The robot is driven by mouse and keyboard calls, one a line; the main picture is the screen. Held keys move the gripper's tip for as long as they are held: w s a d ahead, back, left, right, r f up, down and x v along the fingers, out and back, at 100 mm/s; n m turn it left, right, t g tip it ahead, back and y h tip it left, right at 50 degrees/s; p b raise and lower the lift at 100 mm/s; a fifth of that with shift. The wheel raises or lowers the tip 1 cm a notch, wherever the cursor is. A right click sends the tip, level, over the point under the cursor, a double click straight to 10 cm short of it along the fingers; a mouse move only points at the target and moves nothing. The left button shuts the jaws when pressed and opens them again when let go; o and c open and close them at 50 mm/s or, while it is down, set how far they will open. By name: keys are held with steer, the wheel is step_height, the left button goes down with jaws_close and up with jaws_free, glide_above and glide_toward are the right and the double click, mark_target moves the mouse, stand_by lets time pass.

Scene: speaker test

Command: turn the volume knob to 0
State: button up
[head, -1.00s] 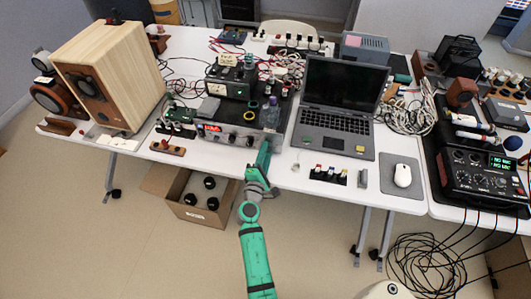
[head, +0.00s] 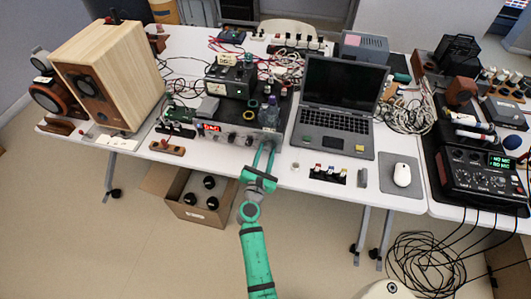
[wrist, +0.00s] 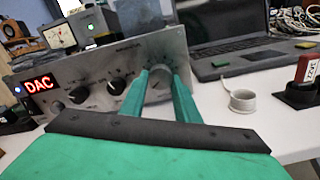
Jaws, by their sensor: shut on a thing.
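The amplifier (head: 222,131) stands at the front edge of the white table, with a grey metal front panel; it fills the upper middle of the wrist view (wrist: 100,68). Its red display (wrist: 39,83) reads DAC. A large silver knob (wrist: 158,86) is at the panel's right end. My green gripper (head: 264,150) reaches the panel from the front. In the wrist view its two fingers (wrist: 160,80) are on either side of the silver knob, shut on it. The fingers hide the knob's sides, and its pointer position cannot be told. Two black knobs (wrist: 77,95) (wrist: 116,86) sit to its left.
A laptop (head: 340,108) stands right of the amplifier. A small white ring (wrist: 242,100) and a row of switches (head: 328,173) lie near the table's front edge. A wooden speaker (head: 115,75) stands at left; a cardboard box (head: 190,212) is under the table.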

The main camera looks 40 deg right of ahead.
steer(key=shift+d+n, duration=0.1)
steer(key=shift+n, duration=0.4)
stand_by(0.3)
steer(key=o, duration=1.1)
steer(key=shift+c, duration=0.2)
steer(key=shift+s, duration=0.1)
steer(key=v, duration=1.1)
